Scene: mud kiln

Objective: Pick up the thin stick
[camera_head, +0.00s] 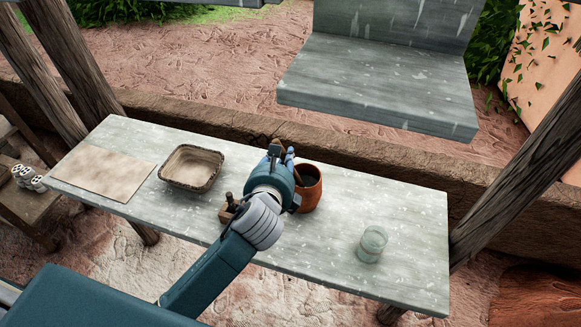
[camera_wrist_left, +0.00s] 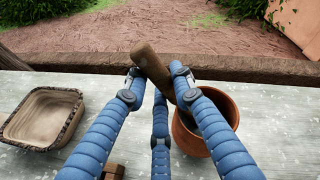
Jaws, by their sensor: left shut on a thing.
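My left gripper (camera_head: 280,157) is above the table, just left of and partly in front of an orange-brown clay pot (camera_head: 309,190). In the left wrist view, the blue fingers of my left gripper (camera_wrist_left: 158,82) are shut on a brown stick (camera_wrist_left: 150,62). The stick slants, its upper end pointing away to the left and its lower part running down toward the pot (camera_wrist_left: 219,105). Whether its lower end is still inside the pot is unclear, as a finger covers it. My right gripper is not in view.
The long pale table (camera_head: 340,215) holds a square woven-rimmed basket (camera_head: 192,167), a beige sheet (camera_head: 100,167), a glass (camera_head: 372,243) at the right and a small wooden item (camera_head: 231,208) beside my arm. A grey slab (camera_head: 380,85) hangs beyond. Wooden posts stand at both ends.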

